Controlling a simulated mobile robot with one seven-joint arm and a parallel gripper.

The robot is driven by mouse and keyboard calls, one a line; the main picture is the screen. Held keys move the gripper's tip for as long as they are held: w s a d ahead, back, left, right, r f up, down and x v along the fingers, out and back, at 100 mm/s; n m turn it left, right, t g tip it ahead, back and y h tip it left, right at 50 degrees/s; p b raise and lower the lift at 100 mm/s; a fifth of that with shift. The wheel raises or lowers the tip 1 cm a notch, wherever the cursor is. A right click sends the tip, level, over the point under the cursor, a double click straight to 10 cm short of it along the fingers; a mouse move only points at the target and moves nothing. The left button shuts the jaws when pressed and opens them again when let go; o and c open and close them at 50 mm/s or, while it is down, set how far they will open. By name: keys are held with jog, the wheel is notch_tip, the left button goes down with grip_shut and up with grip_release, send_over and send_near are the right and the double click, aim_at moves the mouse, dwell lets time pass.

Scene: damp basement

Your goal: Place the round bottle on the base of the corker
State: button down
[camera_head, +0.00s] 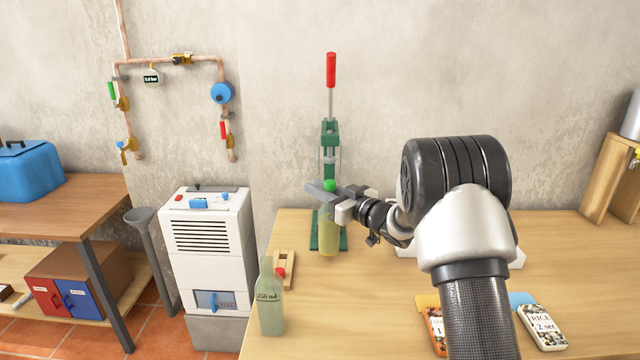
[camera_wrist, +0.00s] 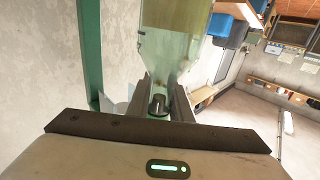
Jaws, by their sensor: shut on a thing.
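The green corker (camera_head: 330,132) with a red-topped lever (camera_head: 331,70) stands upright on the wooden table. Part of its green base (camera_head: 343,238) shows behind the round bottle (camera_head: 328,240), a yellow-green glass bottle held upright. My gripper (camera_head: 331,194) is shut on the bottle's upper part, in front of the corker's column. In the wrist view the bottle (camera_wrist: 172,45) runs away from the fingers (camera_wrist: 160,100), which lie on both sides of its neck. A green post (camera_wrist: 91,45) of the corker is close beside it. I cannot tell whether the bottle's bottom touches the base.
A second, greenish bottle (camera_head: 271,305) with dark lettering stands at the table's front left. A small wooden piece with a red part (camera_head: 283,268) lies behind it. Two cards or packs (camera_head: 542,326) lie at the front right. A white appliance (camera_head: 208,255) stands left of the table.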

jog(key=w+f, duration=0.1)
jog(key=w, duration=0.6)
jog(key=shift+w+f, duration=0.15)
jog(key=shift+w, duration=0.2)
jog(key=shift+f, duration=0.1)
jog(key=c, duration=1.6)
grip_release()
jog(key=shift+f, duration=0.1)
